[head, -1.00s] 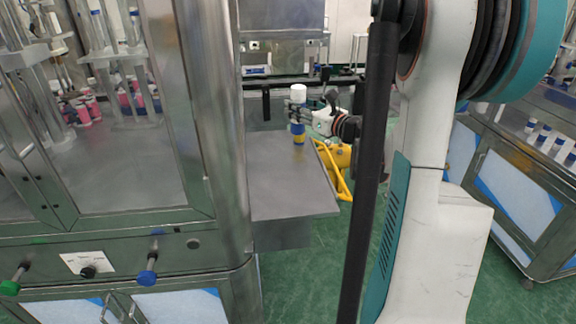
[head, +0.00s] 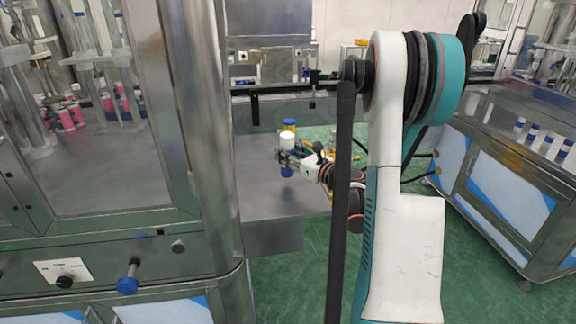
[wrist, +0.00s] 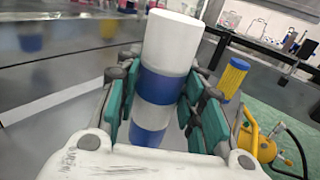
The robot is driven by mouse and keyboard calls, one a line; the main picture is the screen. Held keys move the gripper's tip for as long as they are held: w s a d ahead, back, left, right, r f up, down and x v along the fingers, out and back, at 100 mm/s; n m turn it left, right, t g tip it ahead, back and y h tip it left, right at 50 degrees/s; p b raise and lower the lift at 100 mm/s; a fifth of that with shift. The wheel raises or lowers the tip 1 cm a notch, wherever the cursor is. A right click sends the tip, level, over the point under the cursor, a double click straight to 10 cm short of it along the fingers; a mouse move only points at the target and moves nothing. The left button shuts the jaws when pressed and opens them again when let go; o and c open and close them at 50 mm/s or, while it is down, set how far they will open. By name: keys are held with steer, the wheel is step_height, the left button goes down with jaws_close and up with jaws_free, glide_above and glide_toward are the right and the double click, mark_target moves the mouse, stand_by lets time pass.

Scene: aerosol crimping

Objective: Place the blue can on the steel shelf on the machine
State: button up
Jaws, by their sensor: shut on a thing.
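The blue can (head: 287,172) has a white top and blue and white bands. It stands roughly upright over the steel shelf (head: 265,201) of the machine. In the wrist view the blue can (wrist: 161,85) sits between the green finger pads. My gripper (head: 287,158) is shut around its middle, reaching in from the right; the gripper also shows in the wrist view (wrist: 160,95). The can's base is low over the shelf, but I cannot tell whether it touches.
The machine's steel post (head: 200,120) rises left of the shelf. The near part of the shelf is bare. A bench with several cans (head: 533,134) stands at right.

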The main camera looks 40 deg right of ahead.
steer(key=shift+f+b, duration=0.55)
steer(key=shift+f, duration=1.15)
steer(key=shift+f, duration=0.1)
steer(key=o, duration=1.1)
steer(key=shift+s, duration=0.25)
steer(key=s, duration=0.3)
steer(key=s+p, duration=0.1)
steer(key=s, duration=0.6)
steer(key=shift+s+d, duration=0.2)
steer(key=shift+d, duration=0.05)
steer(key=shift+s, duration=0.55)
